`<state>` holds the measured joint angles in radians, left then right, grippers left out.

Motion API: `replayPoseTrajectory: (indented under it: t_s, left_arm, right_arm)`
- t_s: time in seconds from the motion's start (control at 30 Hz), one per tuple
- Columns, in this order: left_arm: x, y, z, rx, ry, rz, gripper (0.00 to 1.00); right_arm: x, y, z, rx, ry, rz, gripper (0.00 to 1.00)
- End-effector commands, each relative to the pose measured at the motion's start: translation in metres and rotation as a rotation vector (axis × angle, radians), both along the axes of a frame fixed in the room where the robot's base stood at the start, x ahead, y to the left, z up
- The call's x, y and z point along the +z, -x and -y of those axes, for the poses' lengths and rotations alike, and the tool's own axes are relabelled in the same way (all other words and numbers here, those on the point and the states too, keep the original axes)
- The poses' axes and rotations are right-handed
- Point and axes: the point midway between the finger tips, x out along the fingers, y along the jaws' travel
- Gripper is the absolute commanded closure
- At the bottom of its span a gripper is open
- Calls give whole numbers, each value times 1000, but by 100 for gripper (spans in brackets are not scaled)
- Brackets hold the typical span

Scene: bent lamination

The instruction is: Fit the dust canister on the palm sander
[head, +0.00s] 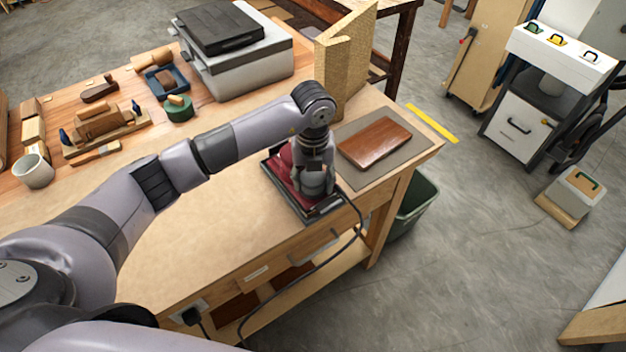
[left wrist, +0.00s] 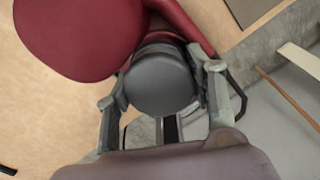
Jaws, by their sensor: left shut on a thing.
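The palm sander (head: 284,176) is dark red and sits on a dark pad or tray (head: 314,218) near the bench's front edge, partly hidden by my left arm. Its red body also fills the top left of the left wrist view (left wrist: 75,35). My left gripper (head: 316,188) points down beside it. In the left wrist view my gripper (left wrist: 162,88) is shut on the dark grey dust canister (left wrist: 158,82), one finger on each side. The canister's inner end lies against the sander's red body; I cannot tell whether it is seated. My right gripper is not in view.
A brown wooden board (head: 375,143) lies on a grey mat (head: 352,168) to the right. A printer-like machine (head: 245,65) and an upright chipboard panel (head: 345,60) stand behind. A black cable (head: 350,240) hangs over the front edge. The bench's front left is clear.

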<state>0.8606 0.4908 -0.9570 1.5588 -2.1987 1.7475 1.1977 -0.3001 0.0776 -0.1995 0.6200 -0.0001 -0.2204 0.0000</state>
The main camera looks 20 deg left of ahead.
Motion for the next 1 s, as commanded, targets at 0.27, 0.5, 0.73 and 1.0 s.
replayPoseTrajectory:
  t_s: [0.27, 0.5, 0.73, 1.0]
  left_arm:
    - [-4, 0, -4, 7, -11, -3, 86]
    - [-4, 0, -4, 6, -9, -4, 36]
    - [-2, 0, -2, 4, -6, -2, 27]
    - [-1, 1, -1, 1, -2, -2, 18]
  right_arm:
    - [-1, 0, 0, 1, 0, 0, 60]
    - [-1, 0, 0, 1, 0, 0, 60]
    - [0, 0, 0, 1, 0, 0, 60]
    - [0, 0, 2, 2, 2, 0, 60]
